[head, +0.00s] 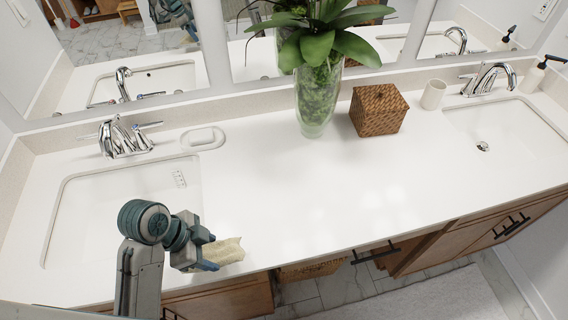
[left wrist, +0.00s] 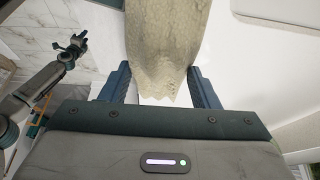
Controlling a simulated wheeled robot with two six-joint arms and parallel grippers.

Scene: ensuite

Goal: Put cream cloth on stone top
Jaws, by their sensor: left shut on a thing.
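The cream cloth (head: 226,251) is held in my left gripper (head: 208,262), near the front edge of the white stone top (head: 320,190), to the right of the left basin. In the left wrist view the cloth (left wrist: 165,45) lies bunched between the two fingers of the left gripper (left wrist: 163,88), its ragged end towards the palm. From the head view I cannot tell whether the cloth touches the top. My right gripper is not in the head view; an arm with a gripper shows at the left of the left wrist view (left wrist: 75,48).
A glass vase with a leafy plant (head: 318,95), a woven box (head: 378,110) and a cup (head: 433,94) stand along the back. A soap dish (head: 203,138) is near the left faucet (head: 124,137). Sinks (head: 110,215) lie at both ends. The middle of the top is clear.

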